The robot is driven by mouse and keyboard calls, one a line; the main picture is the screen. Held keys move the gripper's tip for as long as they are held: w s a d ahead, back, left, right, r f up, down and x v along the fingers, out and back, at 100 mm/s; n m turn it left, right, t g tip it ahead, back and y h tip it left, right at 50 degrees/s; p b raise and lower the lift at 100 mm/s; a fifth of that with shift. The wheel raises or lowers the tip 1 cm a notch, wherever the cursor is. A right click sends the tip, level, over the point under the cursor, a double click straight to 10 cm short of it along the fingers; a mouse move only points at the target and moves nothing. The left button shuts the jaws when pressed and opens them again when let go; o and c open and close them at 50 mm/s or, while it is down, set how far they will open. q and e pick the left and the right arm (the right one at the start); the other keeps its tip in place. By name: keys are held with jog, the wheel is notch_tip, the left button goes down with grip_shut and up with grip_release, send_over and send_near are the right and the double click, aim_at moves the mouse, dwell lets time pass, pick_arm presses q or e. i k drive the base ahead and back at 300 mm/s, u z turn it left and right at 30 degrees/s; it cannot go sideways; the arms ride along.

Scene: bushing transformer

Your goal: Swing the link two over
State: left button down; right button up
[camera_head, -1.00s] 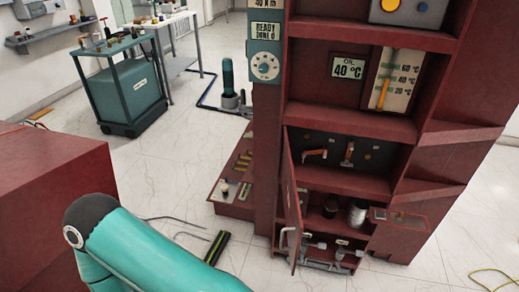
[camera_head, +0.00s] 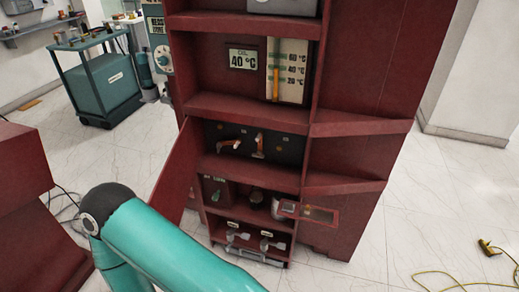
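Two copper-coloured links sit on a dark panel (camera_head: 285,149) in the middle compartment of the red cabinet (camera_head: 362,75). The left link (camera_head: 230,145) lies nearly level and the right link (camera_head: 259,145) stands nearly upright. Any numbers on them are too small to read. The cabinet's red door (camera_head: 179,168) hangs open at the left, and the links are in clear sight. My teal arm (camera_head: 175,245) crosses the lower left, in front of the door's lower edge and apart from the links. Neither gripper is in view.
A shelf below holds a dark pot and a pale can (camera_head: 277,206). Grey handles (camera_head: 268,244) stick out at the cabinet's foot. A small red tray (camera_head: 309,213) juts out at the right. A 40 °C display (camera_head: 243,58) is above. A yellow cable (camera_head: 445,278) lies on the right floor.

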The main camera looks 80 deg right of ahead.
aim_at(236, 142)
jog(key=k, duration=0.75)
jog(key=u, duration=1.75)
jog(key=i, duration=0.1)
jog(key=z, duration=3.4)
jog(key=i, duration=1)
jog(key=u, duration=0.05)
